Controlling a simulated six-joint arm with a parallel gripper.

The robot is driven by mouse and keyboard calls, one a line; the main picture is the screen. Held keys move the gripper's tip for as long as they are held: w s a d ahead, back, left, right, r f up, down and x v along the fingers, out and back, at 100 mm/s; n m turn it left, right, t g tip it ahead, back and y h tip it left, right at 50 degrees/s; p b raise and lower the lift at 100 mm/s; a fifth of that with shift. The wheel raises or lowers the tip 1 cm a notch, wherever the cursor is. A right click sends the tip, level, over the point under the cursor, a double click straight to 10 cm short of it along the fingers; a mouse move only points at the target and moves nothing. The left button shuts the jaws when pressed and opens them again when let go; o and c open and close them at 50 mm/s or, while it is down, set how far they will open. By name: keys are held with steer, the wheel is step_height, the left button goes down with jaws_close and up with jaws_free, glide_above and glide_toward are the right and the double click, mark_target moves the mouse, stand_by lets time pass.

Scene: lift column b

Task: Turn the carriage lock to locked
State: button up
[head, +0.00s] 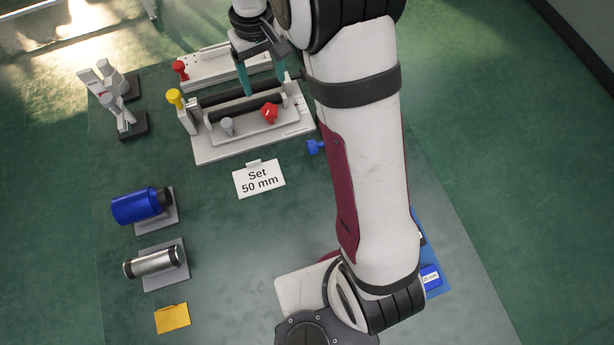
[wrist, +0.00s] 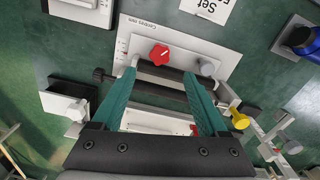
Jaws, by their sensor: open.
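A red lobed knob (head: 269,112), which seems to be the carriage lock, sits on the right part of the pale carriage plate (head: 248,130). It bears a small white mark; I cannot read whether that means locked or unlocked. In the wrist view the red knob (wrist: 159,54) lies just beyond my fingertips, between their lines. My gripper (head: 265,86) is open and empty, its teal fingers pointing down above the dark rail behind the knob. In the wrist view my gripper (wrist: 158,73) has its two fingers well apart, not touching the knob.
A grey knob (head: 227,125) stands left of the red one. A yellow knob (head: 174,97) is at the fixture's left end and a blue knob (head: 316,147) at its right. A "Set 50 mm" card (head: 259,179) stands in front. Blue and silver cylinders lie at left.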

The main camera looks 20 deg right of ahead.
step_height(320, 180, up, 7)
steer(key=s+m+y, duration=0.2)
steer(key=s+m, duration=0.5)
steer(key=s, duration=2)
steer(key=n+h, duration=0.2)
steer(key=n, duration=0.6)
glide_above(270, 110)
steer(key=shift+n, duration=0.3)
step_height(270, 110, down, 16)
steer(key=shift+r, duration=0.15)
steer(key=shift+f, duration=0.45)
jaws_close()
